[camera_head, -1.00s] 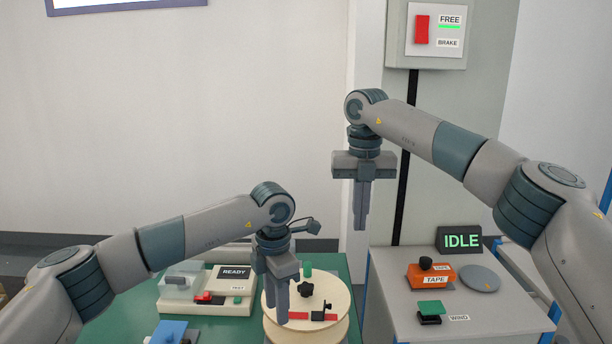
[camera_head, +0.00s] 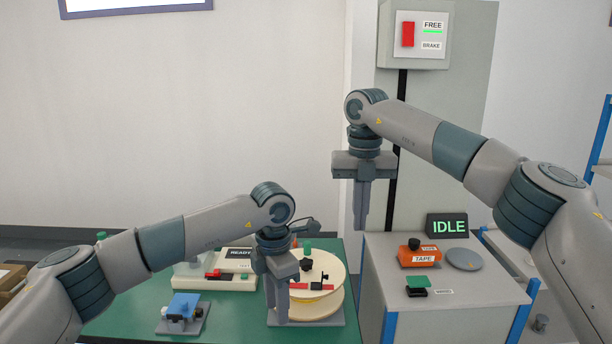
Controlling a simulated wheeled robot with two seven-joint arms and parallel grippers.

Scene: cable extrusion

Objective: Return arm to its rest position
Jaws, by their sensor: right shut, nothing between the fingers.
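My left gripper (camera_head: 276,316) hangs pointing down in front of the wooden spool (camera_head: 325,297) on the green table; whether its fingers are apart cannot be made out. The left arm comes in from the left and hides part of the tester marked READY (camera_head: 238,253). My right gripper (camera_head: 361,226) hangs pointing down, shut and empty, in front of the grey panel, above the gap between the green table and the grey cabinet. The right arm comes in from the right.
A FREE/BRAKE box (camera_head: 420,60) is on the panel. A blue device (camera_head: 183,306) sits on the green table (camera_head: 135,322).

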